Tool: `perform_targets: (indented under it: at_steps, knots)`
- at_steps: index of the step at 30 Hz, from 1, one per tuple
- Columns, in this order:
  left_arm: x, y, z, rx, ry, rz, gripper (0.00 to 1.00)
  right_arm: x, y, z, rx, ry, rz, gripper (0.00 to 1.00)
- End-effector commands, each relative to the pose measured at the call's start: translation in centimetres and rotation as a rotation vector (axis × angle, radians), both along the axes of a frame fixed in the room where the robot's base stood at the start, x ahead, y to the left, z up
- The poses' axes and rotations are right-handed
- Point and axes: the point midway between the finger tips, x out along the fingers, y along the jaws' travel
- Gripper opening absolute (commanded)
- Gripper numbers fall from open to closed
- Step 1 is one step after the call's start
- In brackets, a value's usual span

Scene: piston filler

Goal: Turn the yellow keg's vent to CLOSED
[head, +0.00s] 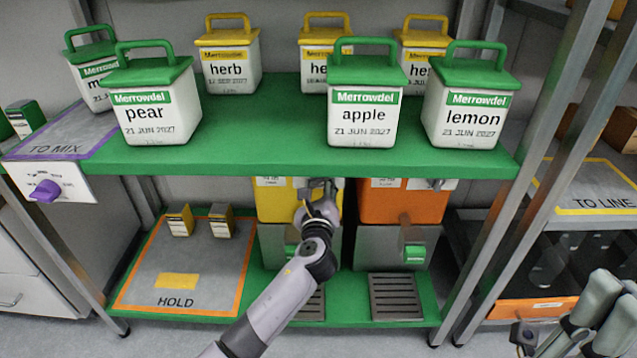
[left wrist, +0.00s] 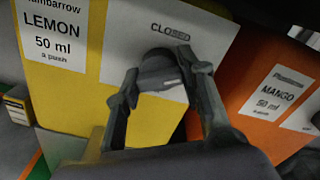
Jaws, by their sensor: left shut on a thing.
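The yellow keg (head: 272,203) stands on the lower shelf, under the green upper shelf. In the left wrist view the yellow keg (left wrist: 75,95) carries a "LEMON 50 ml" label and a white plate (left wrist: 215,42) with the word CLOSED. The knob's exact pointing is hard to tell. My right gripper (head: 590,315) is at the lower right, apart from the keg.
An orange keg (head: 400,205), labelled MANGO, stands close on the right. The green upper shelf (head: 260,135) overhangs my left gripper and bears several white tubs. A grey HOLD mat (head: 200,265) lies left of the kegs. A drip grate (head: 397,297) lies before the orange keg.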

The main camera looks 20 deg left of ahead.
Motion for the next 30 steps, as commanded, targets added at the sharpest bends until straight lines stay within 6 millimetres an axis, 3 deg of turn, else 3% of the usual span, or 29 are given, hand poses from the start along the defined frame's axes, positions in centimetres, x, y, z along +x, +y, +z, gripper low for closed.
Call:
perform_targets:
  at_steps: [30]
  knots:
    - [0.0, 0.1, -0.1, -0.865, -0.249, 0.003, 0.08, 0.0, 0.0, -1.8, 0.0, 0.0, 0.0, 0.0]
